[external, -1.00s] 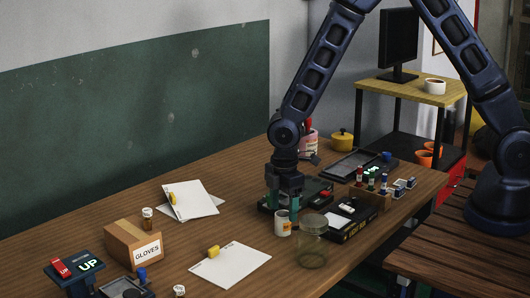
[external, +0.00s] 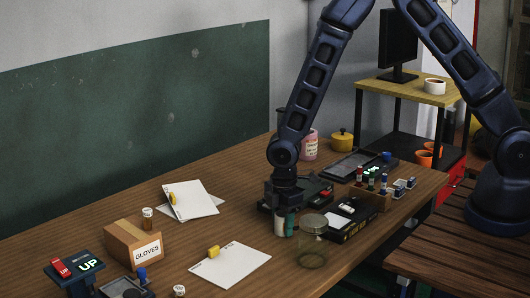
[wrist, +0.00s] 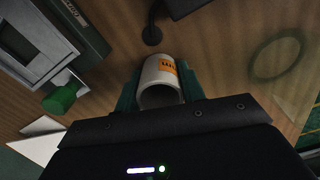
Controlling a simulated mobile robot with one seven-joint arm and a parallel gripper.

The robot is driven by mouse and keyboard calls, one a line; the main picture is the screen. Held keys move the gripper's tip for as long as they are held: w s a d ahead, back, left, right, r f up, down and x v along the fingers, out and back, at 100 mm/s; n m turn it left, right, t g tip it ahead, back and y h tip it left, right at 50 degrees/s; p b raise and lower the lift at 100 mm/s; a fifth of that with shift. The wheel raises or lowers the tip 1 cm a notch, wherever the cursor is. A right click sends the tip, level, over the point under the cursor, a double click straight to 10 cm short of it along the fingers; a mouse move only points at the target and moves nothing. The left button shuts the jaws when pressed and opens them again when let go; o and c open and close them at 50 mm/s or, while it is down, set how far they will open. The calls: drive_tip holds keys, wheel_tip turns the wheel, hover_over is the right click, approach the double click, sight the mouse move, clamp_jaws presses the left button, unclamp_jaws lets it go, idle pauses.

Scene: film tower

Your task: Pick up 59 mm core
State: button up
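The 59 mm core, which I take to be the short white tube with an orange label (wrist: 159,80), is open-ended and hollow. In the external view the core (external: 279,227) stands on the wooden table, left of the glass jar, partly covered by the fingers. My gripper (wrist: 160,92) has one green finger on each side of the core, both close against its wall. It appears shut on the core. In the external view my gripper (external: 284,222) points down, low over the table, and I see no clear lift.
A glass jar (external: 312,246) stands close to the right of the core. Behind are a dark device (external: 313,190) and a black box (external: 350,224). Paper with a yellow block (external: 232,268) lies to the left. The table (external: 200,232) is clear between the papers.

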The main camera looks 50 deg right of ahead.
drive_tip(key=shift+c, duration=0.7)
